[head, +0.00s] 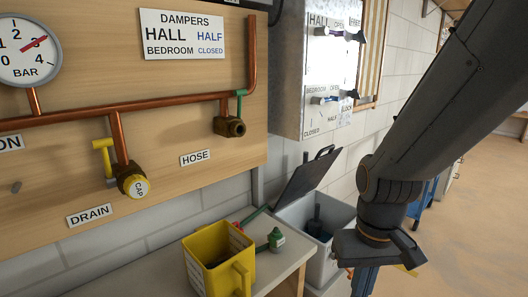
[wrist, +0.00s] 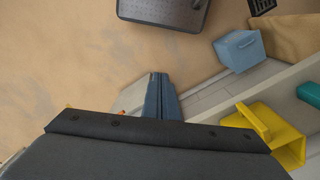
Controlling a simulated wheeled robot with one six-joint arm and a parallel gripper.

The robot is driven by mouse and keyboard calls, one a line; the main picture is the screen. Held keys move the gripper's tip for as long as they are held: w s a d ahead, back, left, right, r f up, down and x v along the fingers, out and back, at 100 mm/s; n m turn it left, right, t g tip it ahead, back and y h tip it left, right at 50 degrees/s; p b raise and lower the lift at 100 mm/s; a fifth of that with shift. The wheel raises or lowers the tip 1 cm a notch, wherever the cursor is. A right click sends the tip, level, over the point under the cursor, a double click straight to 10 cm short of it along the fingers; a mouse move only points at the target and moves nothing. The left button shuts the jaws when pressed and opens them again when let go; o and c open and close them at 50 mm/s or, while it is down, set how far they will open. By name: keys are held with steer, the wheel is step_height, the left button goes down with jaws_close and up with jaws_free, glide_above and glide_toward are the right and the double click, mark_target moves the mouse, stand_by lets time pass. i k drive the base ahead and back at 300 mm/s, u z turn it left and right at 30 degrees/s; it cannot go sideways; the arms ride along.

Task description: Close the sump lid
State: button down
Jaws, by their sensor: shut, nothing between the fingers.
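A dark upright object shows inside the box. My gripper (head: 364,284) points down just right of the box, in front of it, apart from the lid. Its fingers are shut and empty, and they also show in the wrist view (wrist: 162,98). I cannot make out the lid for certain in the wrist view.
A yellow jug (head: 205,270) and a small green-capped item (head: 276,239) stand on the bench (head: 285,262) left of the box. The jug also shows in the wrist view (wrist: 290,150). Pipes and valves line the left wall panel. Open floor (head: 478,220) lies right.

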mark_target(306, 177)
steer(key=u, duration=0.05)
steer(key=k, duration=0.6)
steer(key=z, duration=0.55)
steer(key=i, duration=1.5)
steer(key=u, duration=0.75)
